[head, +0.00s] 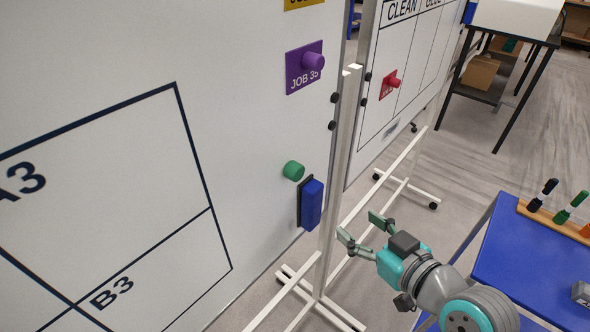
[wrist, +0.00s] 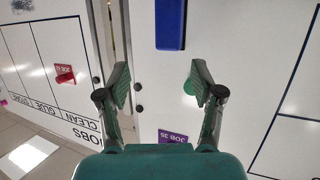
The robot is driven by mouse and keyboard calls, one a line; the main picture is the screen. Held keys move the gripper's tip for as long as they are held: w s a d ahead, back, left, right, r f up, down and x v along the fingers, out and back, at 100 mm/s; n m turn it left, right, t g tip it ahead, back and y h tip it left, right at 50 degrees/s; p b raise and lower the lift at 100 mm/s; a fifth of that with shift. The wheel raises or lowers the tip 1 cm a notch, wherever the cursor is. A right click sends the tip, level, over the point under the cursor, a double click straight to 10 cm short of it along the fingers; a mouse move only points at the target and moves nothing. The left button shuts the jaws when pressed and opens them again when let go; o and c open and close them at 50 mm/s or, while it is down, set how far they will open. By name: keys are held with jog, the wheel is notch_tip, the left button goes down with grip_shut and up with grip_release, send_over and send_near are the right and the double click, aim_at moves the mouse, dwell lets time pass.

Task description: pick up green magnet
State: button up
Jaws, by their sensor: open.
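The green magnet (head: 293,170) is a small round knob on the whiteboard (head: 120,60), just up and left of a blue eraser (head: 312,205). In the wrist view the green magnet (wrist: 189,88) shows at the inner edge of the right finger, which partly covers it. My gripper (head: 360,229) is open and empty, right of and below the magnet in the head view, apart from it. In the wrist view my gripper (wrist: 160,84) has its fingers spread, with bare board between them.
A purple JOB 35 card (head: 305,66) with a purple magnet is above. White stand posts (head: 334,170) are beside the board edge. A second board with a red magnet (head: 391,84) is behind. A blue table (head: 520,260) with markers is at the right.

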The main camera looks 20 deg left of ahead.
aim_at(299, 173)
jog(key=s+a+r+n+g+y, duration=0.1)
jog(key=a+r+n+g, duration=0.15)
jog(key=r, duration=0.25)
jog(key=a+r+n+g, duration=0.1)
jog(key=r+n, duration=0.2)
jog(key=r, duration=0.3)
jog(key=x, duration=0.6)
jog(key=shift+s, duration=0.2)
jog(key=shift+x, duration=2.65)
jog(key=shift+s+a, duration=0.1)
jog(key=shift+s, duration=0.15)
jog(key=c, duration=1.1)
